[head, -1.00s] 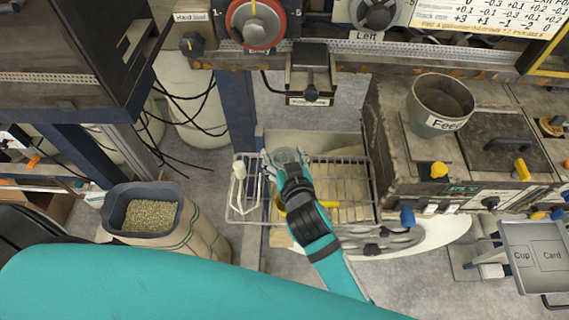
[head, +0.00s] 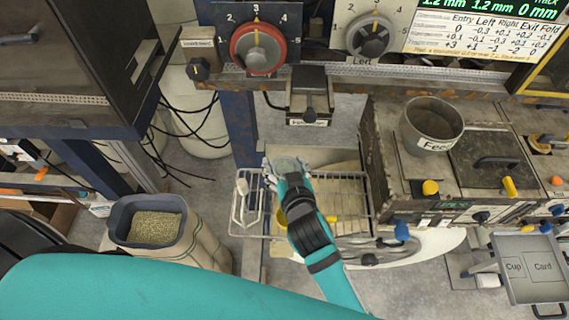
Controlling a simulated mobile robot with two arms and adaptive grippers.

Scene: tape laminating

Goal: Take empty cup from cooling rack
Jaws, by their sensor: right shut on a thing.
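The cooling rack (head: 350,184) is a wire basket in the middle of the head view, below the machine front. My right gripper (head: 287,166) is over the left part of the rack, shut on a small clear cup (head: 286,164). The cup's rim shows between the fingers; its lower part is hidden by the gripper, and I cannot tell whether it still touches the rack. My left gripper is not in view.
A metal cup labelled "Feed" (head: 432,126) stands on the machine at right. A bin of grain (head: 154,227) stands at left. A tray marked "Cup" and "Card" (head: 529,268) is at lower right. A white wire holder (head: 241,200) hangs at the rack's left end.

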